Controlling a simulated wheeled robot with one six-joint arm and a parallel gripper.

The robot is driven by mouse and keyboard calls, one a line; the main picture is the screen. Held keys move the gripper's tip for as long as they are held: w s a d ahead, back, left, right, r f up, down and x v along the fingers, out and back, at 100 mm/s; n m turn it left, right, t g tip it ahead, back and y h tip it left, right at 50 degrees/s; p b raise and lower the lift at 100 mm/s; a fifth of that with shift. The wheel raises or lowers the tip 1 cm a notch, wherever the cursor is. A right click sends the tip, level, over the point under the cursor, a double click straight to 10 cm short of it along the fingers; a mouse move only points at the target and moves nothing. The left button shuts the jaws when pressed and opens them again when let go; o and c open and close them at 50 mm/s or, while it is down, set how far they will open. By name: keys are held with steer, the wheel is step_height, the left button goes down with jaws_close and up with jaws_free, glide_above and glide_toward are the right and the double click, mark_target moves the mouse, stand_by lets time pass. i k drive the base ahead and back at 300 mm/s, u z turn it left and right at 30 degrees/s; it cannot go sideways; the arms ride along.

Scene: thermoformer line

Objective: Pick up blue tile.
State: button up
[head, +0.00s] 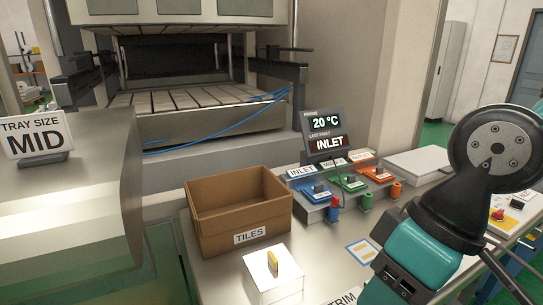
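I cannot make out a loose blue tile for certain. A brown box labelled TILES (240,233) stands on the metal table; its inner walls show, but its floor is mostly hidden by the front wall. A yellow tile-like piece (272,261) stands upright on a white block (270,285) in front of the box. A blue plate (315,193) with a dark knob or handle sits on the grey panel under the INLET label, and a blue plug-like piece (334,209) stands at its front. My arm shows at the right; my gripper is outside the view.
Green (350,182) and orange (375,172) plates sit beside the blue one. A display (324,133) reads 20 °C and INLET. A blue-bordered card (361,251) lies on the table. The TRAY SIZE MID sign (37,135) is at left. Blue cables cross the machine front.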

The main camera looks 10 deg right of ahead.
mark_target(317, 192)
steer(key=k, duration=1)
steer(key=z, duration=0.85)
steer(key=i, duration=2.1)
steer(key=u, duration=1.9)
